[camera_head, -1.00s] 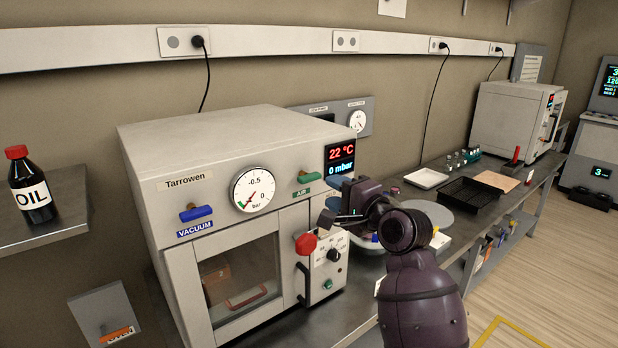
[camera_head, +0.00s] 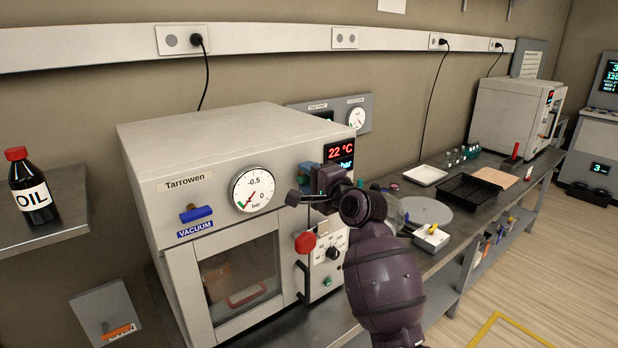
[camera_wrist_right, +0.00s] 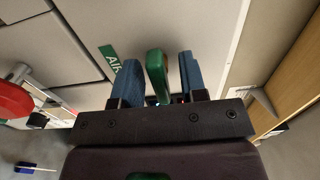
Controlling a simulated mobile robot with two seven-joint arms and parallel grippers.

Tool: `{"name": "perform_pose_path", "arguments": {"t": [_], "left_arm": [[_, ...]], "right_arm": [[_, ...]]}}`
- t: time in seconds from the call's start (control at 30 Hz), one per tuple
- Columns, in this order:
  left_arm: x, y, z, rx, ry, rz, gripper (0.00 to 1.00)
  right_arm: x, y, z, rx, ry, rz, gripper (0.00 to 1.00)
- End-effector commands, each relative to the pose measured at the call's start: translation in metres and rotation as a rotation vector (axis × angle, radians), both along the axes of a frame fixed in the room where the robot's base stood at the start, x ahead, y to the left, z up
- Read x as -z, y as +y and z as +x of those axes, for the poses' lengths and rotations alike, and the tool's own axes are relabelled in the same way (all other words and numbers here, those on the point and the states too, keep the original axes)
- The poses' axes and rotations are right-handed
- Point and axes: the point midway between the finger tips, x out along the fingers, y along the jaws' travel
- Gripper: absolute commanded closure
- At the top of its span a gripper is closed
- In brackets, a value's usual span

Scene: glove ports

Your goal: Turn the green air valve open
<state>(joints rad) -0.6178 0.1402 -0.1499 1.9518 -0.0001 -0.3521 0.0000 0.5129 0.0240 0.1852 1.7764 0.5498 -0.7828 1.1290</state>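The green air valve handle (camera_wrist_right: 157,75) stands between the two blue fingers of my right gripper (camera_wrist_right: 158,82) in the right wrist view. A narrow gap shows on each side of it, so the fingers are open around it and not clamped. Beside it is the green AIR label (camera_wrist_right: 109,57), partly covered by a finger. In the head view my right gripper (camera_head: 316,180) is at the oven's upper right front and hides the valve. The Tarrowen vacuum oven (camera_head: 215,150) has a dial gauge (camera_head: 252,189) with its needle at lower left. My left gripper is not in view.
The blue vacuum valve (camera_head: 195,213) is left of the gauge. A red knob (camera_head: 305,242) and black door handle (camera_head: 303,282) sit below my gripper. A display (camera_head: 340,151) reads 22 °C. A round grey plate (camera_head: 427,210) and black tray (camera_head: 468,190) lie on the bench to the right.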

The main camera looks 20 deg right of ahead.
Motion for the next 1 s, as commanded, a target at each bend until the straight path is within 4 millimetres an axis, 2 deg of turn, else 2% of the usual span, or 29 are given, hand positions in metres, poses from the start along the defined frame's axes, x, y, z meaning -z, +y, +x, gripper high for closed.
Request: {"name": "perform_pose_path", "arguments": {"t": [0.03, 0.23, 0.67, 1.0], "left_arm": [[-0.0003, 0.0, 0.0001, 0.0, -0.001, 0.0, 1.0], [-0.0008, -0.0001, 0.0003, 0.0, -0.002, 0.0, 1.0], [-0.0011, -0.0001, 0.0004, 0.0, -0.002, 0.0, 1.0], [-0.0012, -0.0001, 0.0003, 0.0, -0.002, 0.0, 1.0]], "right_arm": [[0.0, 0.0, -0.0001, 0.0, 0.0, 0.0, 0.68], [0.0001, -0.0002, -0.0002, 0.0, 0.0, 0.0, 0.99], [0.0002, -0.0002, -0.0002, 0.0, -0.023, -0.066, 1.0], [0.0007, -0.0008, -0.0002, 0.0, -0.11, -0.311, 1.0]]}}
